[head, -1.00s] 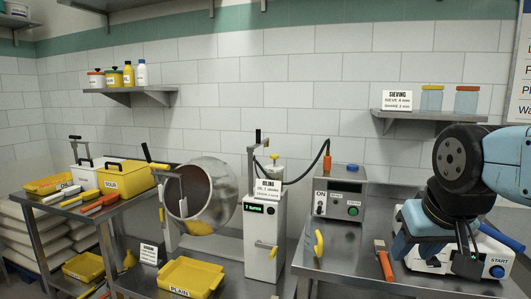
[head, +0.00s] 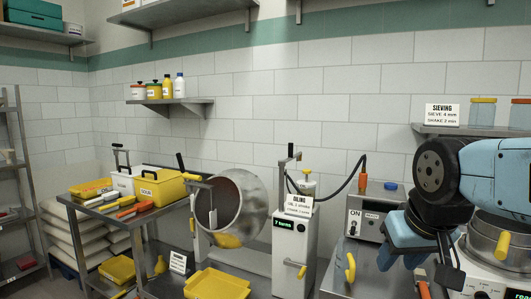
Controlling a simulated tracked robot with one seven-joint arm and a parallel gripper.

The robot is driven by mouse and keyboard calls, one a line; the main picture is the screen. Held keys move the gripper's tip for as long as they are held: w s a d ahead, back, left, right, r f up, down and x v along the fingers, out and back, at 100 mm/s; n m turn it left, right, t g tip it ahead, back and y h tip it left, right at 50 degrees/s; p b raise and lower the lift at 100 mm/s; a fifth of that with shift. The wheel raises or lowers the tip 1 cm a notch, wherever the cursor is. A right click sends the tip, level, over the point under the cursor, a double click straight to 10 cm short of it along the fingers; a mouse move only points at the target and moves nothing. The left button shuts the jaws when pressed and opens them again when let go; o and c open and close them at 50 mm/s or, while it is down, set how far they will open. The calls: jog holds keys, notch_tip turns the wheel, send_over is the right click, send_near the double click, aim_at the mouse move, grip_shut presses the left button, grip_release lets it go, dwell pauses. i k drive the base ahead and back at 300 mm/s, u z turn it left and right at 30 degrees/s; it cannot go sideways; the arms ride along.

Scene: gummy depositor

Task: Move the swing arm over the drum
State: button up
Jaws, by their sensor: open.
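The steel drum (head: 243,205) hangs tilted, its open mouth facing left, with a yellow piece low inside it. The white oiling cabinet (head: 295,250) stands to the right of the drum. A grey upright (head: 282,180) with a short arm and dark handle at its top rises beside the cabinet; it looks like the swing arm, apart from the drum mouth. A thin bracket with a yellow handle also stands at the drum's left edge. My gripper (head: 448,268) is open and empty at the right, pointing down, far from the drum and the upright.
A control box (head: 368,215) marked ON stands on the right bench, with a hose looping to the oiler. A yellow hook handle (head: 350,266) stands near the bench's front. A sieve (head: 490,240) is behind my arm. Yellow tray (head: 217,285) lies below the drum.

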aim_at(290, 145)
jog(key=u, duration=1.45)
jog(key=i, duration=0.95)
jog(key=z, duration=1.8)
jog(key=i, duration=0.3)
jog(key=z, duration=0.15)
